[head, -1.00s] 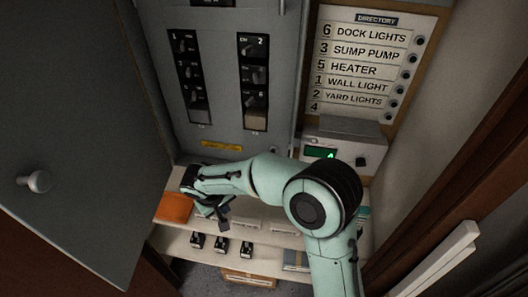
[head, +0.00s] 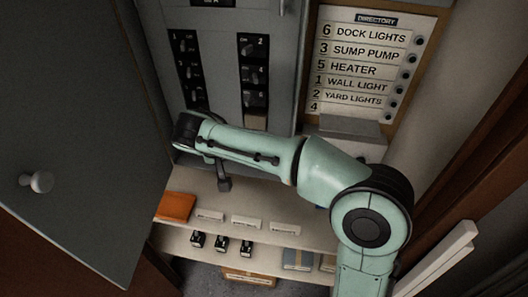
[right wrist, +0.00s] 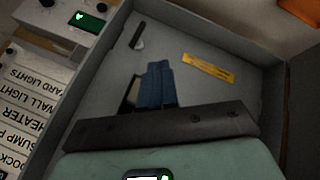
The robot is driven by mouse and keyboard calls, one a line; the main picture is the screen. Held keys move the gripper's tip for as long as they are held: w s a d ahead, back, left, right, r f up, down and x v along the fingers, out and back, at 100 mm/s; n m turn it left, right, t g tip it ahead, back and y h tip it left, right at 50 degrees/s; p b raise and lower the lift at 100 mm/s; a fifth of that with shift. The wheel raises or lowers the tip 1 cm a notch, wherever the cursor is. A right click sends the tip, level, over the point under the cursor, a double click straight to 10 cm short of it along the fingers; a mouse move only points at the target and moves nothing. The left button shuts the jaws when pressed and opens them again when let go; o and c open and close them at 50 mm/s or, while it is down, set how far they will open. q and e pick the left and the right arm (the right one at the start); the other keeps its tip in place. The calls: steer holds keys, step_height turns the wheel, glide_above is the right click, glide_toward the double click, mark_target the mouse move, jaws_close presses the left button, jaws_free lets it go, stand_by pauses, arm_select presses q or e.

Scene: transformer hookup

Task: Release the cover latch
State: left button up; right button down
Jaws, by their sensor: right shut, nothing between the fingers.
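The grey breaker panel (head: 222,75) stands in front of me, with its yellow label showing in the right wrist view (right wrist: 208,67). A small dark lever (right wrist: 137,36) with a pale end is on the panel face near a corner in that view; I cannot tell for certain if it is the cover latch. My right gripper (right wrist: 154,86) is shut and empty, its blue fingers pointing at the panel face beside a beige part, apart from the lever in the picture. In the head view my right arm hides its fingertips and the panel's lower part. My left gripper is out of view.
A grey door (head: 80,130) with a round knob stands open at left. A directory board (head: 365,70) and a grey box (head: 350,128) are at right. Below, shelves hold an orange item (head: 175,207), white labels and several small dark items (head: 221,243).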

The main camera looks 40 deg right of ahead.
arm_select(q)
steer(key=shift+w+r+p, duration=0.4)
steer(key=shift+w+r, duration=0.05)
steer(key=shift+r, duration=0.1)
arm_select(e)
steer(key=w+d+f, duration=0.1)
steer(key=d+f, duration=0.5)
steer(key=d, duration=0.2)
steer(key=shift+d+f, duration=0.3)
steer(key=shift+f, duration=0.1)
